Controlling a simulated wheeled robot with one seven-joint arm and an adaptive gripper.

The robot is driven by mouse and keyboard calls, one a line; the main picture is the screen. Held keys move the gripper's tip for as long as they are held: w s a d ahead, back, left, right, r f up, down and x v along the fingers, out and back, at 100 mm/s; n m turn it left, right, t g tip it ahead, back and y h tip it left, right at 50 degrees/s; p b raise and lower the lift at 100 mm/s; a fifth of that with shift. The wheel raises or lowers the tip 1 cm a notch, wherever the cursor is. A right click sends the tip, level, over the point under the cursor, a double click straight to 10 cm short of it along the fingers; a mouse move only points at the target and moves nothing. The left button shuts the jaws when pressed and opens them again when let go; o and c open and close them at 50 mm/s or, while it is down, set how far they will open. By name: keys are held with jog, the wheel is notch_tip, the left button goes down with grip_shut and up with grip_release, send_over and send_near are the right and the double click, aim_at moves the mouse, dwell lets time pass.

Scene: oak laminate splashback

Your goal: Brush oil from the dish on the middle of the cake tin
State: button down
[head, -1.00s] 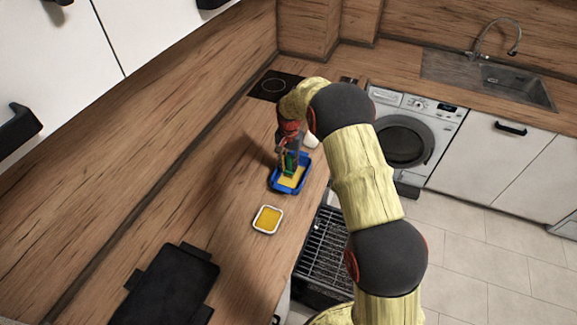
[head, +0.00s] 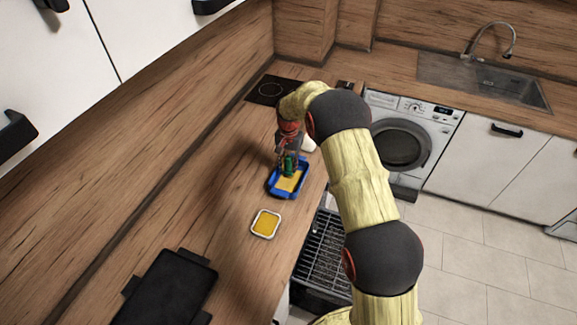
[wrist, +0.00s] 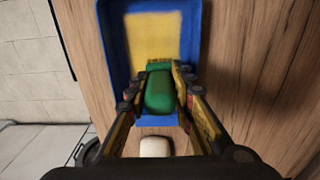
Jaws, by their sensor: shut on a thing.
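A blue rectangular tray (head: 272,190), which looks like the cake tin, lies on the worktop with a yellow area on its floor. It fills the upper middle of the wrist view (wrist: 112,60). A small pale-rimmed dish of yellow oil (head: 266,224) stands in front of it, nearer the camera. My gripper (head: 289,161) is over the blue tray, pointing down. In the wrist view my gripper (wrist: 161,85) is shut on a green-handled brush (wrist: 160,92). The brush's tip is hidden, so I cannot tell whether it touches the tray floor.
A black tray (head: 168,290) lies at the front left of the worktop. A white object (head: 309,145) stands just behind the blue tray. A dark hob (head: 272,90) is farther back. The worktop's right edge is close, with an open black rack (head: 318,250) below.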

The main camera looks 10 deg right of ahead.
jog(key=shift+w+d, duration=0.5)
jog(key=shift+w, duration=0.3)
jog(key=shift+w+d, duration=0.6)
jog(key=shift+w, duration=0.15)
jog(key=shift+r, duration=0.15)
notch_tip(320, 180, up, 7)
jog(key=p, duration=0.3)
jog(key=shift+r, duration=0.15)
dwell(0.5)
jog(key=shift+a, duration=0.1)
dwell(0.3)
